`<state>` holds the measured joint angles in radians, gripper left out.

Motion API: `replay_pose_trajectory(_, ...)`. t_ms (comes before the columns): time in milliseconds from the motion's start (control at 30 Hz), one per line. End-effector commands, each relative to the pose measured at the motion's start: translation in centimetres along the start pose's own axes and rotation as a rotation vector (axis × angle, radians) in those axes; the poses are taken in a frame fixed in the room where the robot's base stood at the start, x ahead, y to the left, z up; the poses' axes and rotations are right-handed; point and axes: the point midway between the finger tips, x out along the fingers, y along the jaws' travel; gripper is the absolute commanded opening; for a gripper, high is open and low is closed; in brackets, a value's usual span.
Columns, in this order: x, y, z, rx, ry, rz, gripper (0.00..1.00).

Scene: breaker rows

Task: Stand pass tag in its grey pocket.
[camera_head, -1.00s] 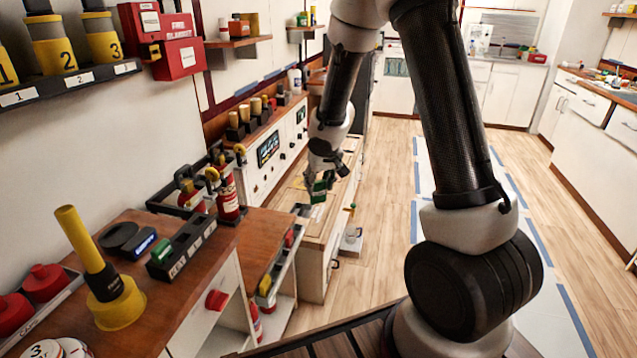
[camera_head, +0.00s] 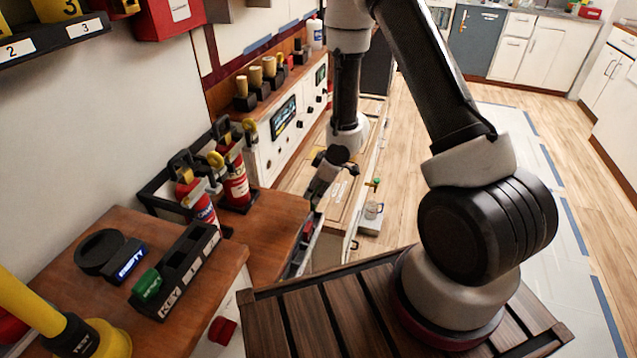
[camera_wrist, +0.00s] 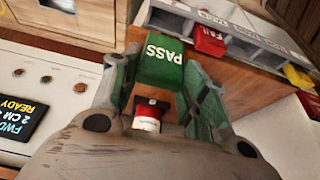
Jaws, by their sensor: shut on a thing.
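The green pass tag (camera_wrist: 160,62), lettered PASS, is between the fingers of my gripper (camera_wrist: 158,88) in the wrist view. My gripper is shut on it. Just beyond it is a grey pocket rack (camera_wrist: 262,40) with a red FAIL tag (camera_wrist: 210,41) and a yellow tag (camera_wrist: 298,77) in its pockets. The green tag appears close to the rack's left end; I cannot tell whether they touch. In the head view my gripper (camera_head: 318,192) is above the far end of the rack (camera_head: 301,258). The green tag cannot be made out there.
Red fire extinguishers (camera_head: 236,182) stand on the wooden counter left of my gripper. A black key holder (camera_head: 178,272) with a green piece is nearer. A control panel (camera_head: 284,118) stands behind. The floor (camera_head: 440,130) at the right is open.

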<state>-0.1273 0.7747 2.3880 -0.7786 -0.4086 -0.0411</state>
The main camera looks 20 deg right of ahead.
Motion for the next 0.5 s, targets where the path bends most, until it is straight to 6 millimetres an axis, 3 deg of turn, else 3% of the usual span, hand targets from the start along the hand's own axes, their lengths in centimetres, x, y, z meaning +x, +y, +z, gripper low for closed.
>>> replay_pose_trajectory(300, 0.0, 0.0, 0.0, 0.001, 0.001, 0.001, 0.28)
replay_pose_trajectory(500, 1.0, -0.1, 0.5, 0.002, 0.000, -0.001, 0.28)
